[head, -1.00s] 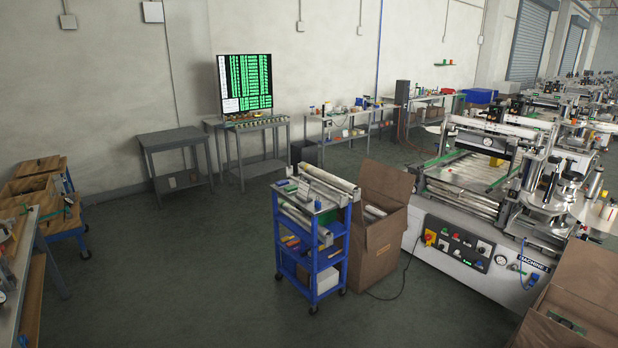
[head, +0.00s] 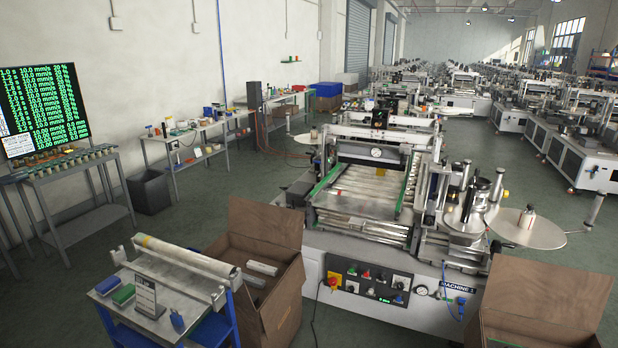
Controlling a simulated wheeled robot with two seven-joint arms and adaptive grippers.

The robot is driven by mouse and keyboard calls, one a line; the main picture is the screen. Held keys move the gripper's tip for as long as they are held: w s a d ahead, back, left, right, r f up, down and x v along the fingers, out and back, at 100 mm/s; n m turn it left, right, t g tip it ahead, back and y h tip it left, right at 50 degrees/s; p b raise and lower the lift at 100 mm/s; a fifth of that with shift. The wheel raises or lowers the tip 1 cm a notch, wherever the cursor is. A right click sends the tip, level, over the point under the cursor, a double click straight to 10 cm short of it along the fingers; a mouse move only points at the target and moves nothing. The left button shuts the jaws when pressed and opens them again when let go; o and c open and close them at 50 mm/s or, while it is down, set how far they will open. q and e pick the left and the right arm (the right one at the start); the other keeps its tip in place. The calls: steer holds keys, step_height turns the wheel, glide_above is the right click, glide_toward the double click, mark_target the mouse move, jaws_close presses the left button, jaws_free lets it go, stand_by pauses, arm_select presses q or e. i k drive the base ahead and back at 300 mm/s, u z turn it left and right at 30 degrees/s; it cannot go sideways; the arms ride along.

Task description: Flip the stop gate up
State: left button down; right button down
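A labelling machine (head: 400,245) marked "MACHINE 1" stands right of the middle in the head view. Its roller bed (head: 365,188) runs between green side rails, with a frame and a round gauge above its far end. A green strip (head: 327,180) lies along the bed's left side. I cannot tell which part is the stop gate, or whether it is up or down. Neither of my grippers shows in the head view.
A blue cart (head: 160,300) with a roller on top stands at the front left. Open cardboard boxes stand beside it (head: 285,290) and at the front right (head: 545,305). A screen (head: 42,110) and benches line the left wall.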

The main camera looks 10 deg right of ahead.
mark_target(357, 221)
steer(key=z, duration=0.6)
steer(key=i, duration=2)
steer(key=z, duration=0.65)
steer(key=i, duration=0.4)
steer(key=z, duration=0.15)
